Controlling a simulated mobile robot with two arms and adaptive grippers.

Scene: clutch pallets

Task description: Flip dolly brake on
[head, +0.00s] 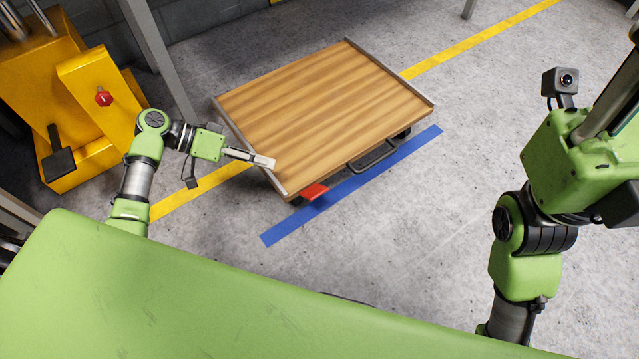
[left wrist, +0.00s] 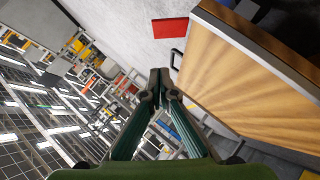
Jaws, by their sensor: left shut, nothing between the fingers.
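The dolly (head: 325,105) has a wooden deck with metal end rails and stands on the concrete floor. Its red brake pedal (head: 314,191) sticks out at the near left corner, low beside the deck edge. The pedal also shows as a flat red plate in the left wrist view (left wrist: 170,28). My left gripper (head: 268,161) is shut and empty, over the left rail near that corner, apart from the pedal. Its closed fingertips show in the left wrist view (left wrist: 160,76), with the deck (left wrist: 240,75) to their right. My right gripper's fingers are not visible.
A blue floor line (head: 355,185) runs along the dolly's near side, below a dark handle (head: 373,157). A yellow machine (head: 85,105) with a red knob stands at the left. A grey post (head: 150,45) rises behind my left arm. Floor right of the dolly is clear.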

